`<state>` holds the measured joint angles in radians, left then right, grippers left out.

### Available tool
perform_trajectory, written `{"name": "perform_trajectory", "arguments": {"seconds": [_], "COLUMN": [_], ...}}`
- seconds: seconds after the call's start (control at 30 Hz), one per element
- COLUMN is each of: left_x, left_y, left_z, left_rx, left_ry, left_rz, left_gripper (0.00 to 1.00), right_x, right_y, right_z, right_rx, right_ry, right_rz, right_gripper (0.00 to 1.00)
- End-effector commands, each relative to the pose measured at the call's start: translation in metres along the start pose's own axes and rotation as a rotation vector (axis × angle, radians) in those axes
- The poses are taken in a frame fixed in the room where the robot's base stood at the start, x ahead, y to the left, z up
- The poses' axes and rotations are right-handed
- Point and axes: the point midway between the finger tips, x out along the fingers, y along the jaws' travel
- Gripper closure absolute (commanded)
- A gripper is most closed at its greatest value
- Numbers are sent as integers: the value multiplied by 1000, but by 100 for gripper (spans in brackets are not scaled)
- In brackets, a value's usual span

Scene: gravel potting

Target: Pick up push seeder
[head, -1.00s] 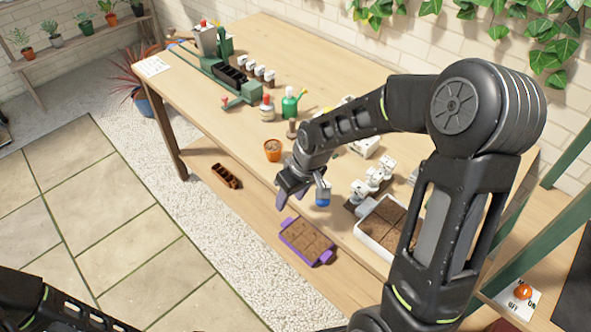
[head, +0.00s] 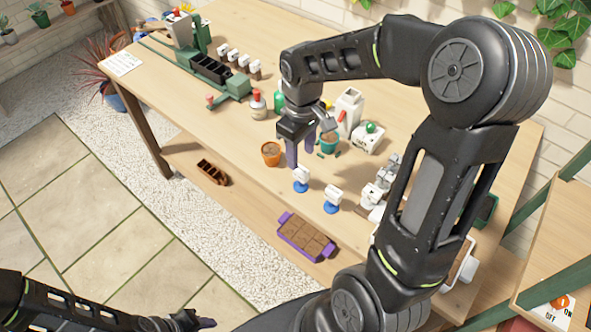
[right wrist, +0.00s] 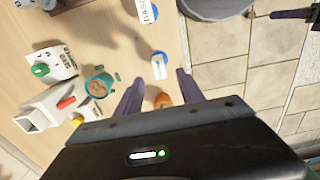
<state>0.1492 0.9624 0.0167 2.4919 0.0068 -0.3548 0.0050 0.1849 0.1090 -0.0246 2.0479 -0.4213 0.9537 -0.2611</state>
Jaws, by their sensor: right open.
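My right gripper (head: 301,153) is open and empty, its two purple fingers pointing down over the table. I cannot tell for sure which thing is the push seeder. A white tool with a red part (head: 348,108) stands behind and right of the gripper; it also shows in the right wrist view (right wrist: 40,112). A teal pot of brown fill (head: 330,143) is just right of the fingers. An orange pot (head: 271,153) is just left of them and partly hidden in the wrist view. My left gripper (head: 198,321) is low at the left, away from the table.
Two white tags on blue bases (head: 301,182) (head: 332,201) stand near the front edge. A white box with a green knob (head: 368,138), red-capped bottle (head: 258,105) and green seeding line (head: 205,75) are behind. A purple tray (head: 306,238) sits lower, in front.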

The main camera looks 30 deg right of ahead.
Motion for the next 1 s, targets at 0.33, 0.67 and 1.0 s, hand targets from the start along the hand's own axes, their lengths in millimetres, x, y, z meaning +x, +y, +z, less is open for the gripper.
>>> {"name": "perform_trajectory", "arguments": {"seconds": [0.33, 0.67, 1.0], "left_x": [-2, -3, -14], "left_y": [1, 1, 4], "left_z": [0, 0, 2], "left_rx": [-1, -1, -3], "left_ry": [-1, -1, -4], "left_rz": [-1, -1, -4], "left_gripper": [64, 64, 64], "right_x": [16, 26, 54], "right_y": [0, 0, 2], "right_z": [0, 0, 0], "right_rx": [0, 0, 0], "right_ry": [-3, 1, -5], "right_rz": [-1, 0, -3], "right_gripper": [55, 55, 55]}}
